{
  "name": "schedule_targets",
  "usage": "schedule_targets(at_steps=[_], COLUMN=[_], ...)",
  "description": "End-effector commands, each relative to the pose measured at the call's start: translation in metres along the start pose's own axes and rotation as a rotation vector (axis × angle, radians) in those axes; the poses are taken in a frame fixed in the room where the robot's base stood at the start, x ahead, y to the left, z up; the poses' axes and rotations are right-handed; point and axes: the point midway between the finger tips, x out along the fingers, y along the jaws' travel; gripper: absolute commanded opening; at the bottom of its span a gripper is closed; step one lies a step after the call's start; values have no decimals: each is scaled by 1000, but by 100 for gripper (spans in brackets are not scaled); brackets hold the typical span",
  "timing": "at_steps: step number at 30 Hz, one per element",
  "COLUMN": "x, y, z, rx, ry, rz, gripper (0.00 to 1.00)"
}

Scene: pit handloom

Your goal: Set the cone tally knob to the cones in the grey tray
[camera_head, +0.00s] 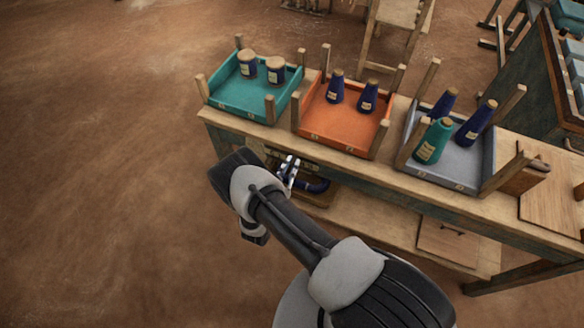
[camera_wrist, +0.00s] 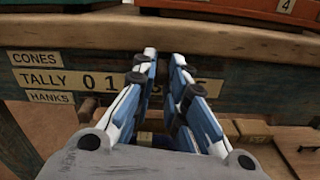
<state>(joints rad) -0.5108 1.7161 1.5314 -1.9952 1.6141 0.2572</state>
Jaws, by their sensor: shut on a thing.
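The tally panel is on the bench's front, with a TALLY label (camera_wrist: 42,82) and a number strip (camera_wrist: 97,82) showing 0 and 1 in the wrist view. My gripper (camera_wrist: 165,58) is in front of this strip, its fingers closed on the knob. The knob and the middle numbers are hidden by the fingers, so its setting cannot be read.
An orange tray (camera_head: 350,136) with two navy cones and a teal tray (camera_head: 225,92) with two short wound pieces stand left of the grey tray. A lower shelf (camera_head: 400,228) lies under the bench top. The floor to the left is clear.

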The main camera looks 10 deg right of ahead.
Motion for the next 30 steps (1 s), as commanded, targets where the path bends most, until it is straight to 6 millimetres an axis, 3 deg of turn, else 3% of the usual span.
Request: schedule_targets(at_steps=[4,5,14,25,30], x=[0,0,0,-3,-26], y=[0,0,0,1,2], z=[0,-1,0,0,-1], rx=[-2,-2,-1,-1,-3], ry=[1,1,0,0,1], rz=[0,0,1,3,7], gripper=[0,15,35,36,36])
